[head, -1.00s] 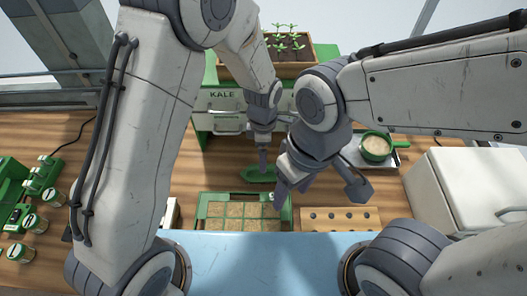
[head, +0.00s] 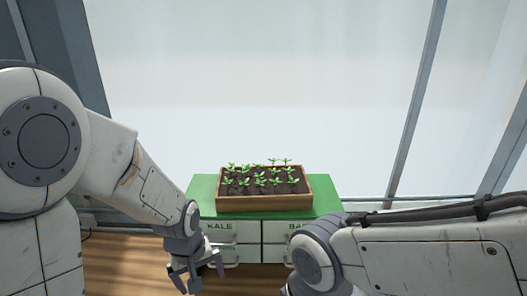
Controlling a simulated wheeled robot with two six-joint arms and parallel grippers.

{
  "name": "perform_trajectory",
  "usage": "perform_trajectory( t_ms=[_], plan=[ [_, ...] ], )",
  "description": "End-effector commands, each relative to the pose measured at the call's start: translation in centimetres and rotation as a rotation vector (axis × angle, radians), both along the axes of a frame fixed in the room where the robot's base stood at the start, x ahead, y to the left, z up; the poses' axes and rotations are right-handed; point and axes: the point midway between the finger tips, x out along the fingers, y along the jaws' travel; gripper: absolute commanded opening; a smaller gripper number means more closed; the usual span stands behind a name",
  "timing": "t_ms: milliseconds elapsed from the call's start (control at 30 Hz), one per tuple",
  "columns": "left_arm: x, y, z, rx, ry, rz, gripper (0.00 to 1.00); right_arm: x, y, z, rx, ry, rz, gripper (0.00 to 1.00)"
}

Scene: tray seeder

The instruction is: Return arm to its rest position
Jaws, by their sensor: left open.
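My left gripper (head: 197,280) hangs pointing down in front of the left side of the green cabinet (head: 329,203), near the drawer labelled KALE (head: 221,228). Its fingers are spread apart, with nothing seen between them. My left arm comes in from the left edge, large and close. My right arm reaches in from the right edge to a wrist in front of the cabinet's right drawer. The right gripper is cut off below the bottom edge.
A wooden planter box (head: 262,204) with several green seedlings sits on the cabinet top. The right drawer (head: 277,232) is partly covered by my right arm. Pale window panes fill the background.

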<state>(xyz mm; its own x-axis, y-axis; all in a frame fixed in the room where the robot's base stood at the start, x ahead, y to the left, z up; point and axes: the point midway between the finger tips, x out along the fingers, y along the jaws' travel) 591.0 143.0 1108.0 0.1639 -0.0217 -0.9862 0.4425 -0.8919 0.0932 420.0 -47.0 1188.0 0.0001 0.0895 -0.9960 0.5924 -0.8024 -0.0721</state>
Motion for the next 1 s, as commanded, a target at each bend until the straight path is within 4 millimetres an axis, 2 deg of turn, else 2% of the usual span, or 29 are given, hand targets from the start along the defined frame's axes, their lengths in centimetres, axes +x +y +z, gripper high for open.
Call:
perform_trajectory(
  t_ms=[133,500,767,1000],
  plan=[
    [-1.1,1.7,0.9,0.034,-0.028,-0.154,1.0,0.0,0.0,0.0,0.0,0.0,0.0,0.6],
    [-3.5,4.5,2.2,0.114,-0.073,-0.452,1.0,0.0,0.0,0.0,0.0,0.0,0.0,0.6],
    [-5.7,-0.5,2.4,0.087,-0.043,-0.62,1.0,0.0,0.0,-1.4,0.0,0.0,0.0,0.6],
    [-9.6,-5.2,2.7,0.06,0.0,-0.811,1.0,0.0,0.0,-2.7,0.0,0.0,0.001,0.6]
  ],
)
